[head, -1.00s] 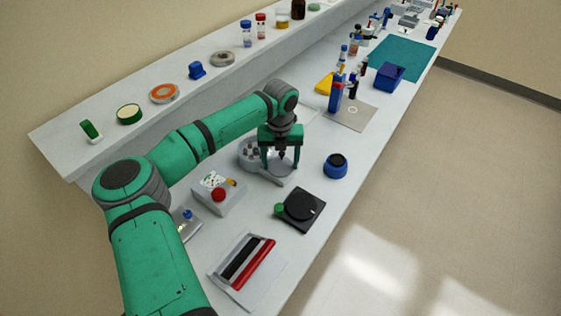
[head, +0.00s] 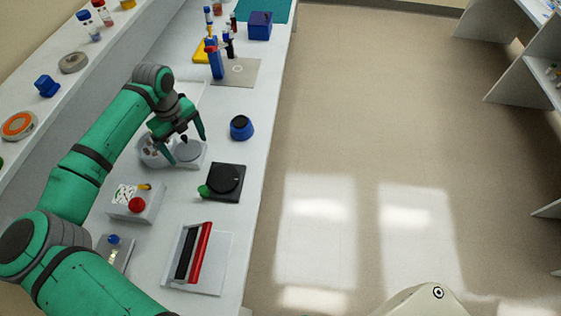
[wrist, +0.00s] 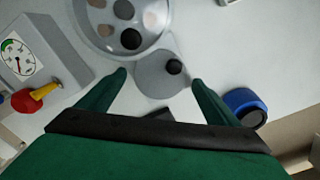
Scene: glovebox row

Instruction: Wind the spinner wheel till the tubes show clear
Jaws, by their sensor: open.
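The spinner is a pale unit with a clear round bowl (wrist: 95,40) holding several dark and brownish round tube tops, with a flat grey wheel (wrist: 147,84) beside it. A black knob (wrist: 174,67) stands near the wheel's edge. In the head view the wheel (head: 189,153) and bowl (head: 148,154) are partly behind my gripper. My gripper (head: 187,148) is open and empty over the wheel. In the wrist view its fingertips (wrist: 158,76) lie either side of the wheel and knob; I cannot tell whether they touch. The tubes' contents are not clearly visible.
A box with a dial and red button (head: 137,204) stands close by. A blue round pot (head: 241,127) is right of the wheel, and a black square device (head: 227,182) is nearer. A red-barred tray (head: 199,255) lies at the front. Floor right of the bench is clear.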

